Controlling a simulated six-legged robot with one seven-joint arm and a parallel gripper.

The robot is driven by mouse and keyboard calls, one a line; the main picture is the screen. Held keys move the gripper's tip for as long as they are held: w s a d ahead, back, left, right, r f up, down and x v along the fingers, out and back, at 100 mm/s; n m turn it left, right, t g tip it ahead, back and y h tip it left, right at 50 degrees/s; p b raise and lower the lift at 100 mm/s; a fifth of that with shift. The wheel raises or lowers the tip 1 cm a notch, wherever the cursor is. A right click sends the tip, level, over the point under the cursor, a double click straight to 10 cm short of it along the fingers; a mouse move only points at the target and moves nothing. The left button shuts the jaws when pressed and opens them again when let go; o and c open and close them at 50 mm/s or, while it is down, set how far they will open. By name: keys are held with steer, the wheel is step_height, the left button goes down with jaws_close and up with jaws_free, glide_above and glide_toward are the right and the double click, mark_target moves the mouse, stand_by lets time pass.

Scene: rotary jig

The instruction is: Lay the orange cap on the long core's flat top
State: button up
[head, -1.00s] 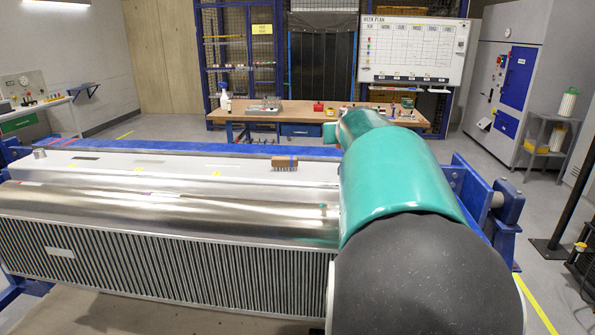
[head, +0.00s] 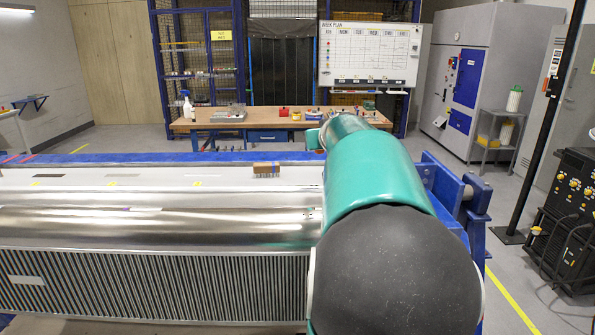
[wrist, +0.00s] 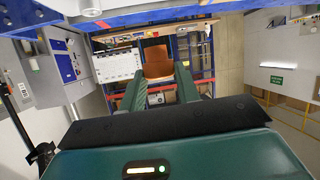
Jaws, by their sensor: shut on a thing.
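The long core (head: 150,285) lies across the head view, a silver body with a finned front and a rounded shiny shoulder. Its flat pale top (head: 100,181) runs along the back, with small yellow and dark marks on it. In the wrist view my gripper (wrist: 158,80) is shut on the orange cap (wrist: 157,62), which shows brownish orange between the two green fingers. In the head view my green and black arm covers the right end of the core, and I cannot make out the cap there.
A wooden brush (head: 266,170) stands on the core's flat top, left of my arm. A blue frame (head: 455,200) holds the core's right end. A workbench (head: 225,125) with small items stands behind.

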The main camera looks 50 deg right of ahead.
steer(key=f+x, duration=0.1)
steer(key=x, duration=0.3)
steer(key=f+x, duration=0.1)
steer(key=x, duration=0.3)
steer(key=s+f+x, duration=0.1)
steer(key=x, duration=0.4)
steer(key=shift+a, duration=0.4)
steer(key=shift+w+d+f, duration=0.2)
steer(key=shift+w+f, duration=0.1)
steer(key=shift+f, duration=0.05)
steer(key=f, duration=0.3)
steer(key=shift+w+d+f, duration=0.1)
steer(key=shift+d+f, duration=0.1)
steer(key=shift+w+f, duration=0.1)
steer(key=o, duration=0.9)
steer(key=shift+f, duration=0.1)
steer(key=shift+o, duration=0.2)
